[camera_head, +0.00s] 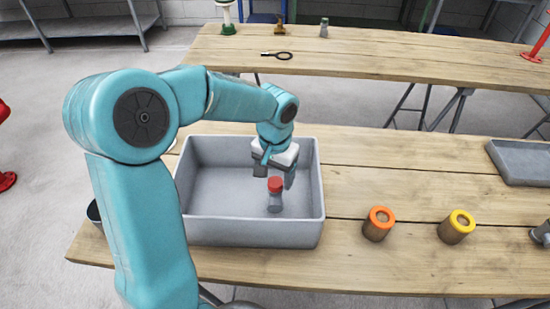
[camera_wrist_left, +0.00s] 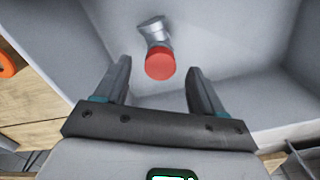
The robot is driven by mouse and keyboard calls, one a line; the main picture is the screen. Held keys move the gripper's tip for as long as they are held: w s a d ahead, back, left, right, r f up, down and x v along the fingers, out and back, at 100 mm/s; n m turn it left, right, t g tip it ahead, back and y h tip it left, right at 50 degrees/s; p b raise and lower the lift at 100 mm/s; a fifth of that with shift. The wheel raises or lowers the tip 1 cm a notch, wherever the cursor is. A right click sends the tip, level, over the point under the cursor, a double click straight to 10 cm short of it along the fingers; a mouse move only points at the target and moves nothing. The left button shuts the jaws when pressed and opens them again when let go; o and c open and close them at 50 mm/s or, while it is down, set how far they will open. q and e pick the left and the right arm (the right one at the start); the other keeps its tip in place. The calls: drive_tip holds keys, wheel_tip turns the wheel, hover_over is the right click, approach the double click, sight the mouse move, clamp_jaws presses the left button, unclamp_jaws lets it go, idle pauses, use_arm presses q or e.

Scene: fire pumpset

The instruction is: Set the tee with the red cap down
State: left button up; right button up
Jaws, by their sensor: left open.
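The tee with the red cap (camera_head: 275,195) is a grey metal fitting that stands in the grey bin, near its right side. In the left wrist view the red cap (camera_wrist_left: 160,64) shows beyond and between the fingers, with the grey fitting behind it. My left gripper (camera_head: 274,179) is open, over the bin and right by the tee; its fingers (camera_wrist_left: 156,85) hold nothing. The grey bin (camera_head: 250,232) sits on the near wooden table. My right gripper does not show.
An orange-ringed cylinder (camera_head: 378,224) and a yellow-ringed cylinder (camera_head: 456,227) stand right of the bin. A grey tray (camera_head: 524,164) lies at the far right. A second table (camera_head: 370,61) behind holds a black ring tool (camera_head: 277,55). Bare wood lies behind the cylinders.

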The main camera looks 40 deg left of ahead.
use_arm(q)
wheel_tip(320, 180, up, 6)
drive_tip(key=shift+r, duration=0.7)
